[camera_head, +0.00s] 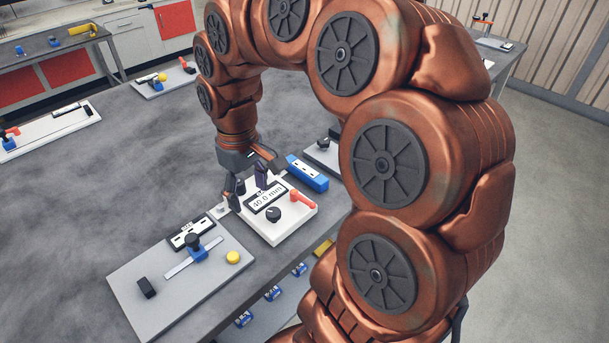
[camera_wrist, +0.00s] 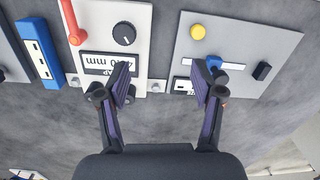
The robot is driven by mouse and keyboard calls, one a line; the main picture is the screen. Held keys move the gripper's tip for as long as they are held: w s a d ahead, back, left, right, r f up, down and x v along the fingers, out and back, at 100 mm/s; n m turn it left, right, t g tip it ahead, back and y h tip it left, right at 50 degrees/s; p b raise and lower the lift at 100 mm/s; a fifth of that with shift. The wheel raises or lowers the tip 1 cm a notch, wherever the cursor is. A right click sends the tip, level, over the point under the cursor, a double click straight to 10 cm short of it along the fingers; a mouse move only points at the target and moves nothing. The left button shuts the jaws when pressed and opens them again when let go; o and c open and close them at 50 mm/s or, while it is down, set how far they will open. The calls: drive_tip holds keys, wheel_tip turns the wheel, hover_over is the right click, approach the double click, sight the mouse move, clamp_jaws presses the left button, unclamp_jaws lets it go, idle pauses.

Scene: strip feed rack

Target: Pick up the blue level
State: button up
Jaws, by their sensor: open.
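The blue level (camera_head: 307,173) is a blue bar with white markings, lying on the grey table just behind and right of the white panel. It also shows at the left in the wrist view (camera_wrist: 40,52). My gripper (camera_head: 247,187) is open and empty. In the head view it hangs over the left back part of the white panel, left of the level. In the wrist view my gripper (camera_wrist: 165,82) has its fingers spread apart, over the panels' near edges. The level is not between the fingers.
The white panel (camera_head: 285,229) has a display, a dark knob and a red lever (camera_head: 303,199). A grey panel (camera_head: 150,262) with a slider and yellow button (camera_head: 233,257) lies left of it. Free table (camera_head: 90,185) spreads to the left.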

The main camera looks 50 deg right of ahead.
drive_tip(key=w+d+f+b, duration=0.1)
drive_tip(key=w+d, duration=0.2)
drive_tip(key=d, duration=0.2)
drive_tip(key=w+d+f, duration=0.1)
drive_tip(key=w+d, duration=0.2)
drive_tip(key=d, duration=0.3)
drive_tip(key=m, duration=0.2)
hover_over(305, 168)
drive_tip(key=shift+t, duration=0.3)
drive_tip(key=f, duration=0.4)
drive_tip(key=shift+w+a+b, duration=0.15)
drive_tip(key=shift+a+b, duration=0.15)
drive_tip(key=shift+b, duration=0.05)
drive_tip(key=shift+d+f, duration=0.2)
drive_tip(key=shift+f, duration=0.35)
drive_tip(key=shift+s+d+f+p, duration=0.1)
drive_tip(key=shift+f+p, duration=0.55)
drive_tip(key=shift+f, duration=1.05)
drive_tip(key=shift+s+f+p, duration=0.1)
drive_tip(key=shift+f+p, duration=0.5)
drive_tip(key=shift+f, duration=1.1)
clamp_jaws()
